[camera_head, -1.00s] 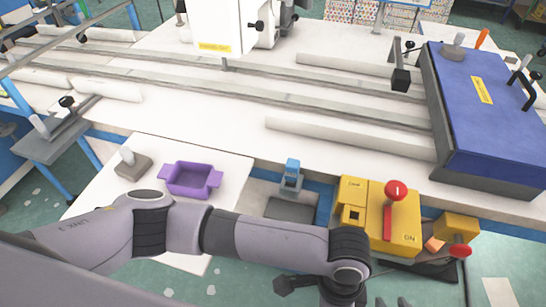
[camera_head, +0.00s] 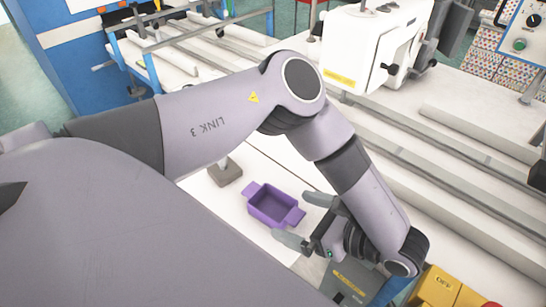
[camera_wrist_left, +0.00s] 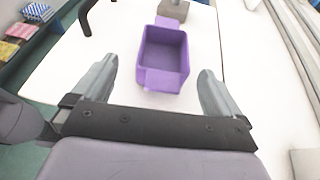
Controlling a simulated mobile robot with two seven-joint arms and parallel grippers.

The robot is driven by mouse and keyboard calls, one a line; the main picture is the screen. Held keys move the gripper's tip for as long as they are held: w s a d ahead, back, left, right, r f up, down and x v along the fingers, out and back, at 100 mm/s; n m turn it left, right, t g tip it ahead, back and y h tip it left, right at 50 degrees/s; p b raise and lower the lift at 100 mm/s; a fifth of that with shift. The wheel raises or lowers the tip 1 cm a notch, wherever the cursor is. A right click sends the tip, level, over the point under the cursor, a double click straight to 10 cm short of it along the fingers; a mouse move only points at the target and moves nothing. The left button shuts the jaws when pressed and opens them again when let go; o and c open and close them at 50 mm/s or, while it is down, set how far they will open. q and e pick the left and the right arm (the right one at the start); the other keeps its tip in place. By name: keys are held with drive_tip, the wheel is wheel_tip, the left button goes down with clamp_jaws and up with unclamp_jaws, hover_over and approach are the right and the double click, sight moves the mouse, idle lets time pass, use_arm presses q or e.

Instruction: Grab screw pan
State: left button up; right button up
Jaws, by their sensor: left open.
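The purple screw pan (camera_head: 272,205) is an open, empty-looking tray with a tab handle at each end. It rests on the white side table (camera_head: 225,200). My left gripper (camera_head: 300,217) is open beside the pan's near-right handle in the head view. In the left wrist view the pan (camera_wrist_left: 165,52) lies ahead of and between the two open fingers (camera_wrist_left: 158,90), with its near handle facing me. The fingers appear apart from the pan. My right gripper is not in view.
A grey block with an upright post (camera_head: 226,172) stands just beyond the pan. The white sewing machine (camera_head: 372,45) is at the upper right. A yellow control box (camera_head: 438,290) sits at the lower right.

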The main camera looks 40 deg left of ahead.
sight(280, 216)
use_arm(q)
drive_tip(key=shift+w+x, duration=0.15)
drive_tip(key=shift+x, duration=1.35)
drive_tip(key=shift+w+x, duration=0.15)
drive_tip(key=shift+x, duration=1.3)
drive_tip(key=shift+d+f, duration=0.1)
drive_tip(key=shift+f, duration=0.05)
drive_tip(key=c, duration=1)
